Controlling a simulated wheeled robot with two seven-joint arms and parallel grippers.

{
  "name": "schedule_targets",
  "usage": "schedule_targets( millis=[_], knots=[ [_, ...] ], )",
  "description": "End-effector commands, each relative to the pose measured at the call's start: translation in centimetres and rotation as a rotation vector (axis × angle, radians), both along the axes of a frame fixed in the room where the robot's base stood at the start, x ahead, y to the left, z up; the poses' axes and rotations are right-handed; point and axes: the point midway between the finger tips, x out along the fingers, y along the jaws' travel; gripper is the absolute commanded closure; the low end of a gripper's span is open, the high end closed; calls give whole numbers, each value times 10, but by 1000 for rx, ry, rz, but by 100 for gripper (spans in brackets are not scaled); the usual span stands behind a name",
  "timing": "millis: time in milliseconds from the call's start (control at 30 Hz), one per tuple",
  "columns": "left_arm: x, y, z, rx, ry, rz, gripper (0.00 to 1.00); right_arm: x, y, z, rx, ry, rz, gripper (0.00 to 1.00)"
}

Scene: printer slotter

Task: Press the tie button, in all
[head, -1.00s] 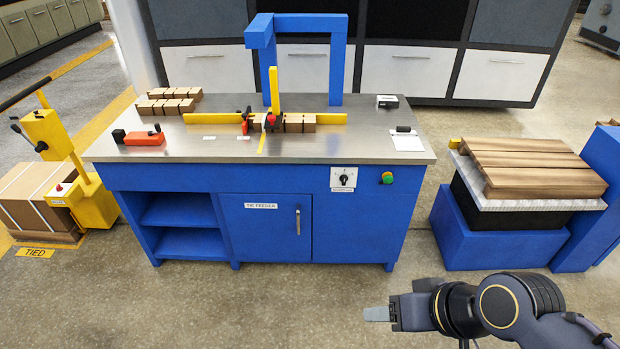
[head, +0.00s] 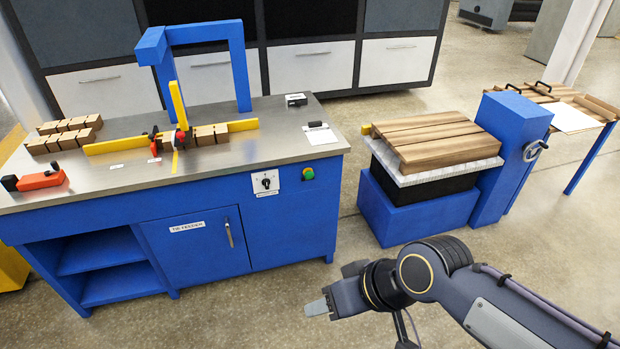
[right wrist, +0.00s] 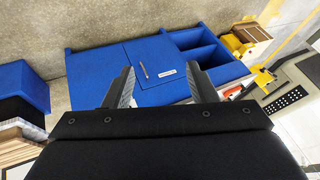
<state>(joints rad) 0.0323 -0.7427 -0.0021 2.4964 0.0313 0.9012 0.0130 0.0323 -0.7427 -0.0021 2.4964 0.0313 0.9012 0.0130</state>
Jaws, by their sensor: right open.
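The blue tie-feeder bench (head: 300,218) stands at left in the head view. On its front are a round green button (head: 308,173) and a white plate with a black rotary knob (head: 265,181). A small red part (head: 182,140) sits at the yellow fence (head: 115,145) on the steel top, beside several brown blocks (head: 212,134). I cannot tell which control is the tie button. My right gripper (head: 318,307) is low in front of the bench, apart from it. In the right wrist view, its two fingers (right wrist: 162,88) are spread and empty. My left gripper is not in view.
Brown planks (head: 435,140) lie on a blue lift stand (head: 425,205) right of the bench. A side table (head: 575,118) with boards and paper stands farther right. A red tool (head: 40,180) and more blocks (head: 65,133) lie on the bench's left. The floor before the bench is clear.

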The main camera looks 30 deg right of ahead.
Motion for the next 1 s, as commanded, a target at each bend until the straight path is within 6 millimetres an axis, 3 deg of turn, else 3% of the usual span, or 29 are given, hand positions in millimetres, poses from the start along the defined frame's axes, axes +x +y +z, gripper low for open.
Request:
schedule_targets(
  millis=[33, 400, 1000],
  knots=[
    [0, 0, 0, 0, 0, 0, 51, 0, 0, 0, 0, 0, 0, 55],
    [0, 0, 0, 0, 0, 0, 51, 0, 0, 0, 0, 0, 0, 100],
    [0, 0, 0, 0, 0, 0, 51, 0, 0, 0, 0, 0, 0, 100]
  ],
)
